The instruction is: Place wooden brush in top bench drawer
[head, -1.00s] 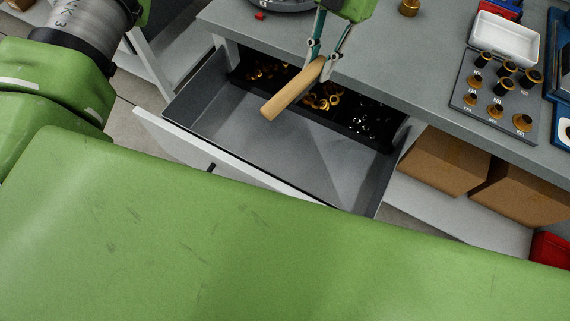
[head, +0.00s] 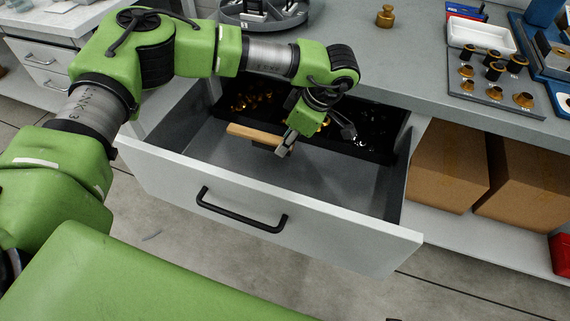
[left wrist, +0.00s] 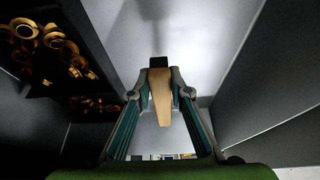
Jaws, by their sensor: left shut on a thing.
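The wooden brush (head: 254,134) is a long tan piece, held inside the open top bench drawer (head: 270,198), above its floor. My left gripper (head: 284,147) reaches down into the drawer and is shut on the brush near its right end. In the left wrist view the brush (left wrist: 161,98) lies between the two fingers of the left gripper (left wrist: 160,92), with a dark part at its far end. The drawer floor (left wrist: 165,35) shows beyond it. I cannot tell whether the brush touches the floor. My right gripper is not in view.
A black tray (head: 365,150) with brass and dark fittings fills the back of the drawer. The front of the drawer is bare. The bench top (head: 400,70) carries a white tray (head: 480,36) and a fittings block (head: 495,85). Cardboard boxes (head: 447,165) stand on the shelf at right.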

